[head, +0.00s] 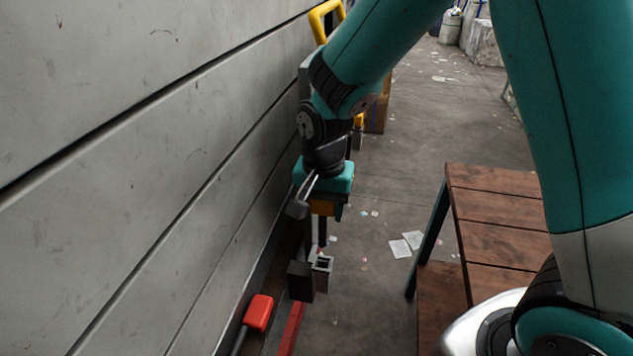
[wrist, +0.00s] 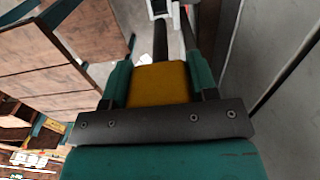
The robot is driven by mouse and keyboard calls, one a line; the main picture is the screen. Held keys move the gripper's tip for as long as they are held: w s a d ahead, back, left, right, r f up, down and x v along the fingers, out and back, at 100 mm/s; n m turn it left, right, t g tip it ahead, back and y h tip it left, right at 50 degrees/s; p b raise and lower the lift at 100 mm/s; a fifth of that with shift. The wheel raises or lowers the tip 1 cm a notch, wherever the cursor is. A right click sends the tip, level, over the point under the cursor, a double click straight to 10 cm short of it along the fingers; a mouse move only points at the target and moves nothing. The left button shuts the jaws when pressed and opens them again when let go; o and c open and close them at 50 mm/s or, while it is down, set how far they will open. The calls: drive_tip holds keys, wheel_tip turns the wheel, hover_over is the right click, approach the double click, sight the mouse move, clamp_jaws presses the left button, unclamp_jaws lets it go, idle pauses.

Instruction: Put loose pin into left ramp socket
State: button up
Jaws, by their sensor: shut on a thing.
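My gripper (head: 323,207) points down beside the grey wall in the head view. It is shut on the loose pin, whose yellow-orange head (wrist: 158,84) sits between the teal jaws in the wrist view. The pin's dark shaft (head: 322,235) points down from the jaws. A small grey square socket (head: 322,268) with an open top is just below the shaft, next to a black block (head: 299,281). A light grey bracket-like part (wrist: 165,9) shows near the shaft's far end in the wrist view. I cannot tell whether the tip touches or enters the socket.
The grey panelled wall (head: 150,150) runs close along the left. A red-ended lever (head: 258,312) and a red bar (head: 290,329) are low in front. A wooden slatted bench (head: 495,215) stands at right. The floor between has scattered papers (head: 405,245). A yellow handle (head: 322,20) is behind my arm.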

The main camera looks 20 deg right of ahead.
drive_tip(key=shift+d+f+b, duration=0.1)
drive_tip(key=shift+f+b, duration=1.9)
drive_tip(key=shift+f, duration=0.15)
drive_tip(key=shift+f+b, duration=0.75)
drive_tip(key=shift+f, duration=0.15)
wheel_tip(320, 180, down, 8)
drive_tip(key=b, duration=0.6)
drive_tip(key=shift+f, duration=0.2)
drive_tip(key=o, duration=1.2)
drive_tip(key=shift+c, duration=0.2)
drive_tip(key=shift+r, duration=0.15)
wheel_tip(320, 180, up, 17)
drive_tip(key=shift+r+b, duration=0.15)
drive_tip(key=shift+b, duration=0.8)
